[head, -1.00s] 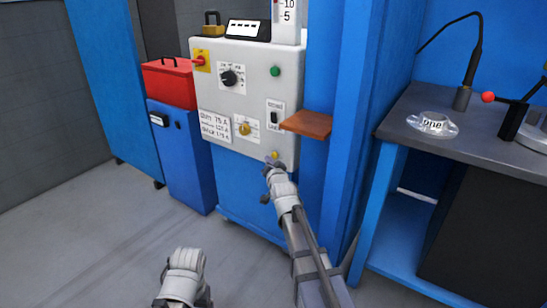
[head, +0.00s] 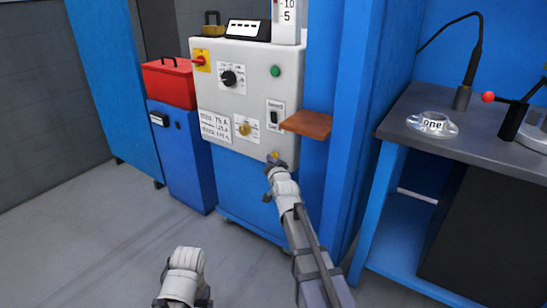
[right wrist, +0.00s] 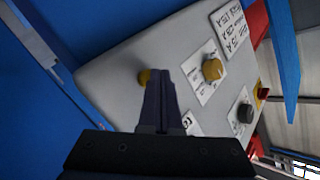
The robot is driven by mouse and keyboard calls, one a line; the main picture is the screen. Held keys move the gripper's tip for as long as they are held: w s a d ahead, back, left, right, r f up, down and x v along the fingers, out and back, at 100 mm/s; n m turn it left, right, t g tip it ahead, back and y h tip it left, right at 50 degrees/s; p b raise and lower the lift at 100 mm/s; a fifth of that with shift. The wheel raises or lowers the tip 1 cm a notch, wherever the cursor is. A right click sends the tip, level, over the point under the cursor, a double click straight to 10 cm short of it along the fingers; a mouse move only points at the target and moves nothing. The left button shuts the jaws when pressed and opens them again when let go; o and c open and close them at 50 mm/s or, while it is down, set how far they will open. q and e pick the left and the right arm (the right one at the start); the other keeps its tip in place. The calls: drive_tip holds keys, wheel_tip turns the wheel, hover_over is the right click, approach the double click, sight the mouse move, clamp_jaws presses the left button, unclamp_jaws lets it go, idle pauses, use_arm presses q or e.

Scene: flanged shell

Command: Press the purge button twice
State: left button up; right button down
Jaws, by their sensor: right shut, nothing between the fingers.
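A small yellow button (head: 275,155) sits low on the front of a light grey control panel (head: 215,88); no label on it can be read. It also shows in the right wrist view (right wrist: 143,77), partly covered by my fingertips. My right gripper (head: 271,164) is shut and empty. Its tips (right wrist: 161,76) are at or very close to the yellow button, and I cannot tell whether they touch it. My left gripper (head: 182,302) is low in the head view, well away from the panel, and its fingers are mostly hidden.
The panel also carries a green button (head: 275,71), a black knob (head: 231,77), a yellow knob (head: 244,129) and a red switch (head: 200,62). A brown shelf (head: 306,123) juts out right of the button. A workbench (head: 400,128) stands at right. The floor at left is clear.

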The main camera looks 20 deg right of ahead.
drive_tip(key=shift+w+d, duration=0.35)
drive_tip(key=shift+d, duration=0.05)
idle(0.5)
drive_tip(key=shift+s+a, duration=0.6)
drive_tip(key=shift+a, duration=0.15)
drive_tip(key=shift+a, duration=0.1)
drive_tip(key=shift+s+a, duration=0.8)
drive_tip(key=shift+a, duration=0.15)
drive_tip(key=shift+s+a, duration=0.75)
drive_tip(key=shift+a, duration=0.2)
